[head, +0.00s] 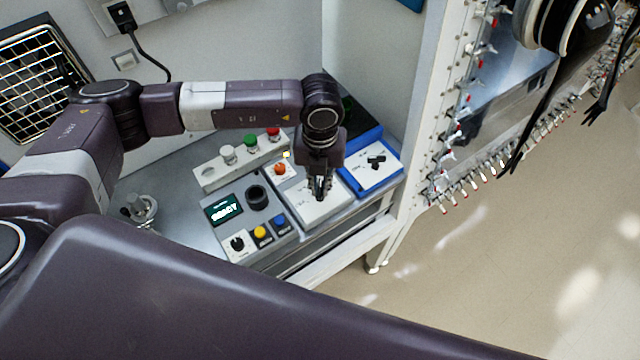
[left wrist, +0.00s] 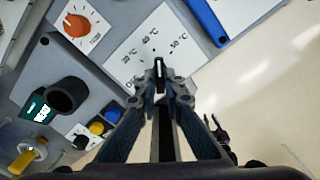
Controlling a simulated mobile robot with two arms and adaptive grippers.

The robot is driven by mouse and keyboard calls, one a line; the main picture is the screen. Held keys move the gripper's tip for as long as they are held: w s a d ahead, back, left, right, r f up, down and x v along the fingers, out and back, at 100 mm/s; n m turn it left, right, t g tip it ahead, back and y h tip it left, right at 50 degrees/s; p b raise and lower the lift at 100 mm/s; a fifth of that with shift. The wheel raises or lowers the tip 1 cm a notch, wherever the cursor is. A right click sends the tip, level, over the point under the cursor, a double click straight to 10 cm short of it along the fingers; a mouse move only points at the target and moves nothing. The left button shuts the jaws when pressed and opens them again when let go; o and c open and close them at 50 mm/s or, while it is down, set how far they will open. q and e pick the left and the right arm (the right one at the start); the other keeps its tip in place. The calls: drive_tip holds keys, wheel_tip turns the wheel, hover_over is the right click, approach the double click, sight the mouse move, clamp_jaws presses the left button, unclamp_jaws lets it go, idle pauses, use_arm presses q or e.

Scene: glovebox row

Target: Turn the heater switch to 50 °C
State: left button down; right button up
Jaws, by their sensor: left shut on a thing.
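The heater plate (head: 340,208) is white and lies on the grey bench. It also shows in the left wrist view (left wrist: 138,45), with small tilted temperature marks; the one at the right looks like 50 °C. My left gripper (head: 320,190) points down over this plate. In the left wrist view its fingers (left wrist: 160,82) are closed around a dark switch knob with a pale line (left wrist: 160,72). The fingers hide most of the knob, so I cannot tell which mark it points to.
Left of the plate are an orange knob (head: 280,168), a black round socket (head: 256,197) and a lit display (head: 223,210). A blue-edged box with a black knob (head: 376,161) stands at the right. A white frame post (head: 418,110) rises beyond it.

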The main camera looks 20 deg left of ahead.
sight(320, 189)
use_arm(q)
drive_tip(key=m+b, duration=0.3)
drive_tip(key=b, duration=0.1)
drive_tip(key=m+b, duration=0.2)
drive_tip(key=b, duration=0.3)
drive_tip(key=shift+w+f+m, duration=0.1)
drive_tip(key=shift+f+m, duration=0.1)
drive_tip(key=shift+m, duration=0.2)
drive_tip(key=shift+r+m+b, duration=0.15)
drive_tip(key=shift+m+b, duration=0.55)
drive_tip(key=shift+b, duration=0.05)
drive_tip(key=shift+r, duration=0.1)
drive_tip(key=c, duration=2)
unclamp_jaws()
drive_tip(key=shift+c, duration=0.2)
drive_tip(key=shift+r, duration=0.1)
wheel_tip(320, 189, up, 12)
